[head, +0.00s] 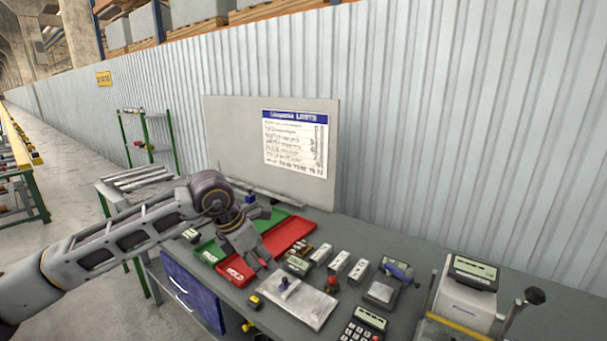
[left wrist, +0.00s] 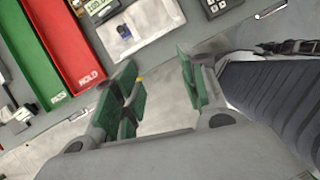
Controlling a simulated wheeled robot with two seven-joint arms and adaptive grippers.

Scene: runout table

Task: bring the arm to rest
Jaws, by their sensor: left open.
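My left arm comes in from the left in the head view and reaches over the table (head: 400,250). My left gripper (head: 256,264) points down beside the front end of the red tray marked HOLD (head: 292,236). In the left wrist view the gripper (left wrist: 157,88) has its green-padded fingers spread apart, with nothing between them. The red tray (left wrist: 72,45) and a green tray (left wrist: 30,60) lie beyond the fingers at upper left there. My right gripper shows in neither view.
A metal plate with a small blue-topped part (head: 284,284) lies right of the gripper. Several small grey blocks, a calculator (head: 362,325), a scale (head: 381,291) and a white printer-like device (head: 468,285) stand further right. A grey board (head: 236,140) rises behind the table.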

